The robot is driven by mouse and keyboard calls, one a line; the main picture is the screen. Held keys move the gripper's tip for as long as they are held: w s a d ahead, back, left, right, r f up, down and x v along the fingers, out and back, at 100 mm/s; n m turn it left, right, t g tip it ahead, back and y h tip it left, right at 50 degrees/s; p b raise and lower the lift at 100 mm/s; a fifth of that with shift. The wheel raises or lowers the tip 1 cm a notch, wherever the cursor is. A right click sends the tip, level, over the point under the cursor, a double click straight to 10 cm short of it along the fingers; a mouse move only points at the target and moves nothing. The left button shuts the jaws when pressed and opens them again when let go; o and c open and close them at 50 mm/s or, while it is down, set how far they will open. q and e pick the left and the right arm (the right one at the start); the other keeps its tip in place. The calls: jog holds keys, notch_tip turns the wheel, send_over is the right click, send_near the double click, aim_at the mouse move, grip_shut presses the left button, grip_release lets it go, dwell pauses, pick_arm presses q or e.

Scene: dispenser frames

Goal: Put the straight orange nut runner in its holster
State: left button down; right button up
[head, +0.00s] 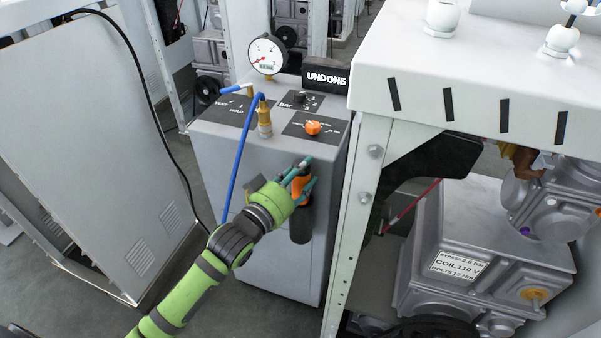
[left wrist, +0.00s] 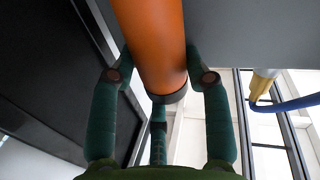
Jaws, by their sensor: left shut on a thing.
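The orange nut runner (head: 301,186) is upright in front of the grey cabinet's front face. My left gripper (head: 304,176) is shut around its orange body, with green fingers on either side. A black cylindrical part (head: 300,226) shows directly below the orange body against the cabinet front. I cannot tell whether it is the holster or the tool's lower end. My right gripper is not in view.
The grey cabinet (head: 265,248) carries a pressure gauge (head: 267,54), an orange knob (head: 313,128), a blue hose (head: 238,160) with a brass fitting, and an "UNDONE" display (head: 326,77). A white frame (head: 345,235) stands close on the right. Grey machinery (head: 475,235) sits beyond it.

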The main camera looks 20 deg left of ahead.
pick_arm(q)
jog(key=c, duration=0.6)
grip_release()
